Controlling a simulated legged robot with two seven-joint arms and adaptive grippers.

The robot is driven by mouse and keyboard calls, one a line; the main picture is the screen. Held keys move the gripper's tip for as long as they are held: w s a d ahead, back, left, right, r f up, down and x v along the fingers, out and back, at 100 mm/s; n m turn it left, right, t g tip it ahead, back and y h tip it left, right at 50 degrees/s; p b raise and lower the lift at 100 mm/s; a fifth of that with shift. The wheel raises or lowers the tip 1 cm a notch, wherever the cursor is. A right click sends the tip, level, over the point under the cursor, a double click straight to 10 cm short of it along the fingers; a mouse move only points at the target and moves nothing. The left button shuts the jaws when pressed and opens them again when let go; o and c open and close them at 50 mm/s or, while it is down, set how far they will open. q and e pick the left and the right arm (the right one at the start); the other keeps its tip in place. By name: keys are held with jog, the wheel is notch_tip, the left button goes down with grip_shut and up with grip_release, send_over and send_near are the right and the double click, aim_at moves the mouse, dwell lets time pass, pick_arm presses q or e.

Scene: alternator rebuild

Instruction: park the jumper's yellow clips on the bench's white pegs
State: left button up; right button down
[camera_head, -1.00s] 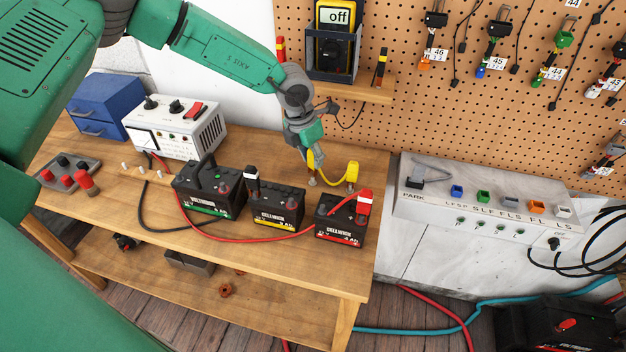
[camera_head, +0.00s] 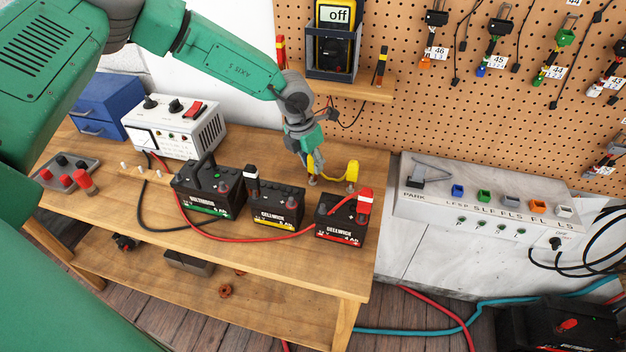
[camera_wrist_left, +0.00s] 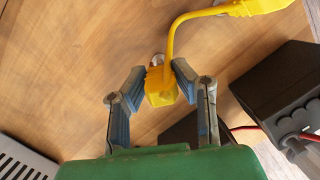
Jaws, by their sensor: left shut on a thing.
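The jumper is a short yellow cable with a yellow clip at each end. My left gripper (camera_head: 315,172) points down at the back of the bench and is shut on the near clip; in the left wrist view this yellow clip (camera_wrist_left: 160,92) is between the fingers, close to a silver post (camera_wrist_left: 158,59). I cannot tell whether it still touches the post. The other yellow clip (camera_head: 352,170) sits at a second metal post (camera_head: 350,187) to the right. Several white pegs (camera_head: 145,170) stand on a wooden strip at the bench's left. My right gripper is out of view.
Three black batteries (camera_head: 277,205) stand along the bench front, with a red lead (camera_head: 260,240) across them. A white power supply (camera_head: 175,125) stands behind the pegs, and a grey tray (camera_head: 90,160) lies left of them. A pegboard shelf (camera_head: 350,88) is behind my gripper.

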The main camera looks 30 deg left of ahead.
pick_arm(q)
jog(key=shift+f, duration=0.25)
jog(key=o, duration=0.9)
jog(key=shift+r, duration=0.15)
jog(key=p+v, duration=0.1)
jog(key=v, duration=0.1)
jog(key=w+p+v, duration=0.1)
jog(key=p+v, duration=0.1)
jog(key=v, duration=0.1)
jog(key=d+p+v, duration=0.1)
jog(key=p+v, duration=0.1)
jog(key=shift+w+a+r, duration=0.1)
jog(key=shift+a+r, duration=0.05)
jog(key=shift+r, duration=0.6)
